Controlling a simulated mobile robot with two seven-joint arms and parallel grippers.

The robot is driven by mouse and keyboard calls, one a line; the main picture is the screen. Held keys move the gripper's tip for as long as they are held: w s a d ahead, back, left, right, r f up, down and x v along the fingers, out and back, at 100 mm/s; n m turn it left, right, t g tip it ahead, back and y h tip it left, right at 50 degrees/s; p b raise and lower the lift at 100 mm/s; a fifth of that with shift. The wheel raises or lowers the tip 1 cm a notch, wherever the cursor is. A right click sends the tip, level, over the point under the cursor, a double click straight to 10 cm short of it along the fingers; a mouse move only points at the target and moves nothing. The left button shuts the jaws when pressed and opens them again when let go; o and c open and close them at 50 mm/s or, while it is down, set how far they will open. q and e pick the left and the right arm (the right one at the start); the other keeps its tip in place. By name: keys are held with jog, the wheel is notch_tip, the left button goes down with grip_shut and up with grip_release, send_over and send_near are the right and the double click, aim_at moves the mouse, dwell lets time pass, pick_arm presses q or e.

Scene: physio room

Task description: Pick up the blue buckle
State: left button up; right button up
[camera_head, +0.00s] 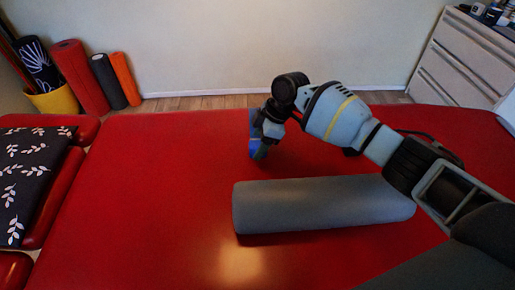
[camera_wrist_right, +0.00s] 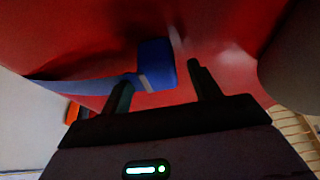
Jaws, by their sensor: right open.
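The blue buckle (camera_wrist_right: 157,62) shows in the right wrist view, with a lighter blue strap (camera_wrist_right: 75,92) running off to the left. It lies on or close to the red padded table top. My right gripper (camera_wrist_right: 160,76) is open, and the buckle is just beyond and partly between its two fingertips, with no clear grip on it. In the head view my right gripper (camera_head: 262,148) points down near the table's far edge, beside a blue patch (camera_head: 254,145) that it partly covers. My left gripper is not in view.
A grey bolster (camera_head: 320,205) lies across the red table (camera_head: 150,190), nearer than the gripper. A dark leaf-patterned cloth (camera_head: 40,180) lies at the left. Rolled mats (camera_head: 80,75) stand by the wall, and a drawer cabinet (camera_head: 460,55) is at the back right. The table's left part is clear.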

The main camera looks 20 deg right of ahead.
jog(key=shift+a+f, duration=0.2)
jog(key=shift+f, duration=0.35)
jog(key=c, duration=1.1)
jog(key=shift+r, duration=0.1)
